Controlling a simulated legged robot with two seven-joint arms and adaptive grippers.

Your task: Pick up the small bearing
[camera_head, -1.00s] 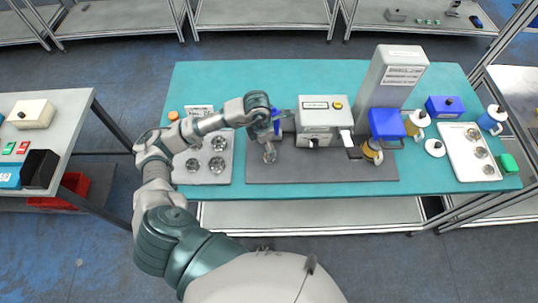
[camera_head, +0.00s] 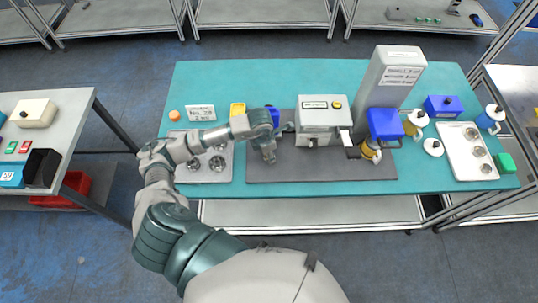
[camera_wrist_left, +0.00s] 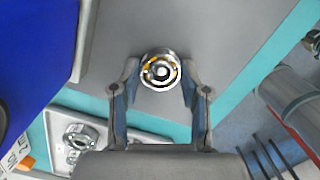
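The small bearing (camera_wrist_left: 160,70) is a shiny metal ring with yellowish parts inside, lying on the dark grey mat (camera_head: 320,172). In the wrist view it sits between the fingertips of my left gripper (camera_wrist_left: 159,74). The fingers stand apart on both sides of it with narrow gaps, so the gripper looks open around it. In the head view my left gripper (camera_head: 269,156) points down over the left part of the mat and hides the bearing. My right gripper is not in view.
A grey tray (camera_head: 185,178) with several round metal parts lies left of the mat. A grey machine (camera_head: 322,118) with a yellow button stands right of the gripper. A white tray (camera_head: 465,170) with metal parts lies at the right. The mat's front is clear.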

